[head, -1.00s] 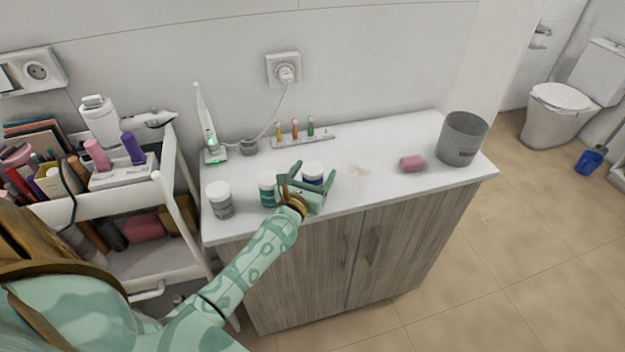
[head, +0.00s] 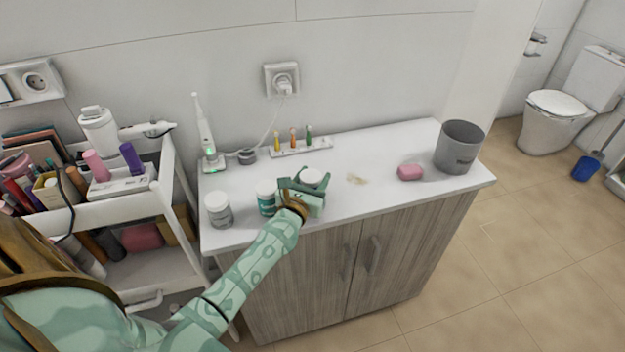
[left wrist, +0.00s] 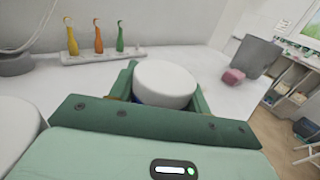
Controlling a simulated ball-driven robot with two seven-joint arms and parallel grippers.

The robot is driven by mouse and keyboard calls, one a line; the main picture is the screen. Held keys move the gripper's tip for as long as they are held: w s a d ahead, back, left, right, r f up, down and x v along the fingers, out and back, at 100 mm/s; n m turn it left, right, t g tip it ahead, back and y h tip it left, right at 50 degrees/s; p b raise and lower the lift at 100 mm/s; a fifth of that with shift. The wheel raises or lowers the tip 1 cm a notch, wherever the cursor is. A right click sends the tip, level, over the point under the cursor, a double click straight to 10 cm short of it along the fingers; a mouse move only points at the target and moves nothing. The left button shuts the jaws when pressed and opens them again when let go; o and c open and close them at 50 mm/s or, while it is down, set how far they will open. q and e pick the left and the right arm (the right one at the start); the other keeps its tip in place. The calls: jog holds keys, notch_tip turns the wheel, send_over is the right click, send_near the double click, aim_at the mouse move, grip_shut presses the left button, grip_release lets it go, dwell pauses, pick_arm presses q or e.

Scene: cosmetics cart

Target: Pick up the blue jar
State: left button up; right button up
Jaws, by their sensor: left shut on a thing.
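The blue jar (head: 312,176) has a white lid and stands near the front edge of the white countertop (head: 385,190). Most of its body is hidden by my left gripper (head: 305,185), which is shut around it. In the left wrist view, the jar's white lid (left wrist: 165,82) sits between the two green fingers, with a sliver of blue below it. I cannot tell whether the jar touches the countertop. My right gripper is not in view.
A teal jar (head: 266,197) stands close to the left of my gripper, and a grey jar (head: 219,210) farther left. A toothbrush tray (head: 300,146), pink soap (head: 410,172) and grey bin (head: 459,147) are on the countertop. A loaded cart (head: 110,205) stands at left.

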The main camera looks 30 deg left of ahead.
aim_at(313, 170)
pick_arm(q)
notch_tip(313, 170, up, 3)
jog(key=shift+p, duration=1.1)
jog(key=s+d+r+p, duration=0.9)
jog(key=s+p, duration=0.1)
jog(key=p, duration=0.1)
jog(key=shift+s+r, duration=0.2)
jog(key=shift+s, duration=0.05)
jog(key=shift+d, duration=0.1)
